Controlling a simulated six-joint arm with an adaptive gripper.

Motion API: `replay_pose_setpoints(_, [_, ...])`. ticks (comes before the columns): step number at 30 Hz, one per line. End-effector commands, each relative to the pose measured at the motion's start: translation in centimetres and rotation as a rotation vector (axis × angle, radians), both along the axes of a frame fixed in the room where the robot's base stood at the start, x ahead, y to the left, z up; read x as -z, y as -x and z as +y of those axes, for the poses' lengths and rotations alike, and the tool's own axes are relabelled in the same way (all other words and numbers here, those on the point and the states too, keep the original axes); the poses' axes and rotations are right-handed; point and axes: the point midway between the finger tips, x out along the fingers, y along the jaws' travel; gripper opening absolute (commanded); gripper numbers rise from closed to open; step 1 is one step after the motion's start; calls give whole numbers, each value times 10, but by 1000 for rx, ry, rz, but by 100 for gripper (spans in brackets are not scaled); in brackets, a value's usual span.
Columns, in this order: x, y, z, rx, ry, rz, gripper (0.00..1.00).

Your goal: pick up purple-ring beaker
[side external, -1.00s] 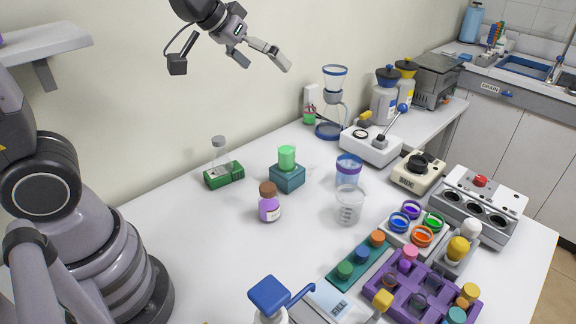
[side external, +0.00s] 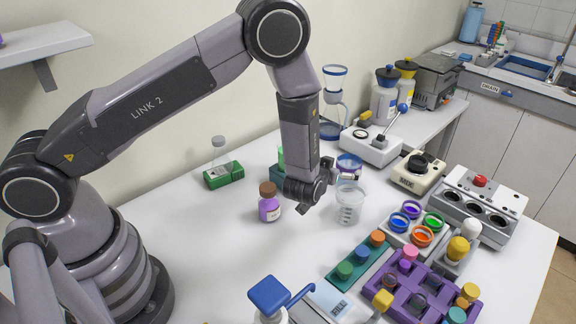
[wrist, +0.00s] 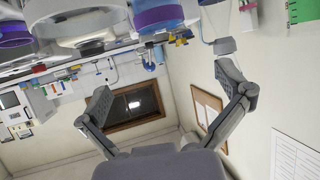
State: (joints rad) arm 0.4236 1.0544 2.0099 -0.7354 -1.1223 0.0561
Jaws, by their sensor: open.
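In the side view the purple-ring beaker (side external: 348,162) stands on the table, a clear cup with a blue-purple band near its rim. Its lower part is hidden behind my gripper and a clear graduated beaker (side external: 349,207). My gripper (side external: 350,178) points to the right, close to both; I cannot tell whether it touches either. The wrist view is upside down, and there my gripper (wrist: 165,82) has its two fingers spread with nothing between them. A purple-banded vessel (wrist: 158,17), apparently the beaker, shows at the top edge, partly cut off.
A brown-capped purple bottle (side external: 269,205) stands left of my gripper. A teal block (side external: 278,175) is partly hidden behind my arm. A white device (side external: 371,147) stands behind the beakers. Ringed dishes (side external: 411,225) and a purple rack (side external: 428,285) lie to the right.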

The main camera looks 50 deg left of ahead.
Motion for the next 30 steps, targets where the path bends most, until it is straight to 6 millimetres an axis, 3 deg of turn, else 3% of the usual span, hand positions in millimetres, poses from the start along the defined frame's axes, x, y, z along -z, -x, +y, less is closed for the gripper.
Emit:
replay_pose_setpoints(3, [10,-23,8,-4,2,0,100])
replay_pose_setpoints(9, [22,-49,16,-1,1,1,100])
replay_pose_setpoints(14, [26,-58,19,0,1,2,100])
replay_pose_setpoints(24, [46,-96,33,0,1,1,100])
replay_pose_setpoints(30, [47,-98,34,1,0,2,100])
